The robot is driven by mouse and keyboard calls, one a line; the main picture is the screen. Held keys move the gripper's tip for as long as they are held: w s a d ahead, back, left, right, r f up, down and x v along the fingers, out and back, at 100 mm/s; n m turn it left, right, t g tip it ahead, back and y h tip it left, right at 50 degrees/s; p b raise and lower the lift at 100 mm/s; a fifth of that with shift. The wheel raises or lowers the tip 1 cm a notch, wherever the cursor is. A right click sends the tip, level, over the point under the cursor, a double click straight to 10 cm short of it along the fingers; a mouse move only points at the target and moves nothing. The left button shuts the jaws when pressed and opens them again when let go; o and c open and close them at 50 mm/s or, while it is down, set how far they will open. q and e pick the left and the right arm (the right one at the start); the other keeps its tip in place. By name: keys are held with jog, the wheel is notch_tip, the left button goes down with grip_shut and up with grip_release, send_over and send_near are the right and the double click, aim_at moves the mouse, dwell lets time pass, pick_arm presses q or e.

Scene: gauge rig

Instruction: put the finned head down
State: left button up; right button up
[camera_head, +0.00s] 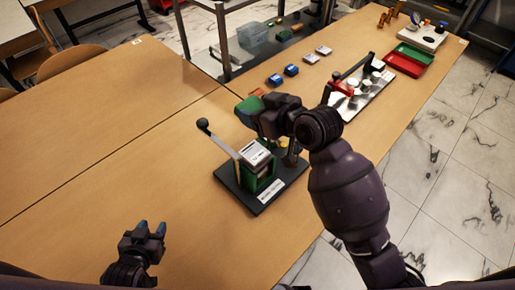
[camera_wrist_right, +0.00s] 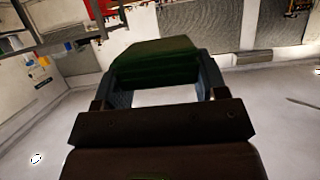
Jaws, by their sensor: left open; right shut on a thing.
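The finned head, a dark green block (camera_head: 247,111), is held in my right gripper (camera_head: 262,112). In the right wrist view the green block (camera_wrist_right: 155,62) sits between the two fingers, which are shut on it. In the head view it appears just behind the gauge rig (camera_head: 262,168), a green body with a white-labelled top on a black base plate. How high the head is above the table is hard to tell.
A lever with a black knob (camera_head: 203,124) rises from the rig's left. Blue and white blocks (camera_head: 291,70) stand farther back. A silver plate (camera_head: 365,95) with parts and a red and green tray (camera_head: 405,60) are at the right. The table's left side is clear.

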aim_at(258, 155)
notch_tip(258, 155, down, 14)
jog(key=shift+f+b, duration=0.25)
jog(key=shift+b, duration=0.05)
jog(key=shift+f, duration=0.2)
dwell(0.3)
jog(key=o, duration=1)
jog(key=shift+o, duration=0.2)
jog(key=v, duration=1)
jog(key=shift+s+d+b, duration=0.25)
jog(key=shift+s+b, duration=0.05)
jog(key=shift+b, duration=0.15)
